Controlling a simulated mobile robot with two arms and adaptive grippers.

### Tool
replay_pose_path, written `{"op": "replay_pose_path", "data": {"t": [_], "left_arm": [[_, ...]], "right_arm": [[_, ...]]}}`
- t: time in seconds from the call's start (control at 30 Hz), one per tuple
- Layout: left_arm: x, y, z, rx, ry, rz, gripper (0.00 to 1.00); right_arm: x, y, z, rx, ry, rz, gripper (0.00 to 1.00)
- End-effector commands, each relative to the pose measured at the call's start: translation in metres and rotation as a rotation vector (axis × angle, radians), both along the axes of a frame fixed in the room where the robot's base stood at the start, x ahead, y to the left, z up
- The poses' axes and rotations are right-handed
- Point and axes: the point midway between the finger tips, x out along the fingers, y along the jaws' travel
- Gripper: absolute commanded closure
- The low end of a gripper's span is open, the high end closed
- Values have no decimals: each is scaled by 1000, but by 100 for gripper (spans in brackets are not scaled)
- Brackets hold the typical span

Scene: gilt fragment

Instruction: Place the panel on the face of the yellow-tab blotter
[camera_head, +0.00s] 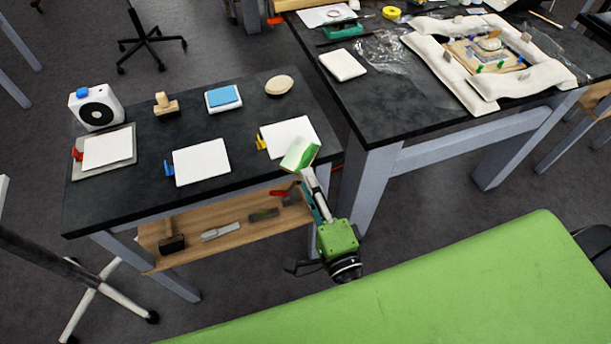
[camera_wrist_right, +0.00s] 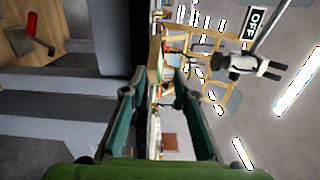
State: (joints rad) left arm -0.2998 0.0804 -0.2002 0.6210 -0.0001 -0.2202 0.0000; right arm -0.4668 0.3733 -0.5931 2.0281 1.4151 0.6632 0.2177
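The panel (camera_head: 299,154), a small green and white piece, sits tilted at the tip of my right gripper (camera_head: 309,177). In the right wrist view its thin tan edge (camera_wrist_right: 154,62) shows between the two fingers, which are closed on it. The yellow-tab blotter (camera_head: 287,134) is a white pad on the dark table with a yellow tab (camera_head: 261,142) at its left. My left gripper is not in view.
The blue-tab blotter (camera_head: 202,163) and red-tab blotter (camera_head: 106,149) lie to the left. Behind them are a white device (camera_head: 97,108), a wooden stamp (camera_head: 165,104), a blue pad (camera_head: 223,97) and a tan oval (camera_head: 279,84). A higher dark table (camera_head: 375,110) stands at right.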

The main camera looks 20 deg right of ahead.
Motion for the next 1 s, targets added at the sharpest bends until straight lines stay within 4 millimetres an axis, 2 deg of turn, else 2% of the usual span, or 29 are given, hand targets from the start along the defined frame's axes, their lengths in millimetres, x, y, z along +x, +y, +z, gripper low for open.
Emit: {"op": "replay_pose_path", "data": {"t": [0.03,0.2,0.4,0.57,0.83,0.93,1.0], "left_arm": [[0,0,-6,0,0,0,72],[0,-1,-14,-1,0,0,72],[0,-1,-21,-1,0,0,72],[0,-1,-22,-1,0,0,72],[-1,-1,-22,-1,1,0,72],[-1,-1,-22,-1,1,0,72],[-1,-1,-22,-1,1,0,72]], "right_arm": [[-13,-1,-5,0,5,1,73],[-49,-1,-5,-1,5,2,73],[-79,-3,-3,-1,3,0,73],[-89,-3,-1,1,1,0,73],[-90,-3,-2,-7,0,3,73],[-87,2,-18,-76,0,28,73],[-83,8,-43,-179,7,69,73]]}}
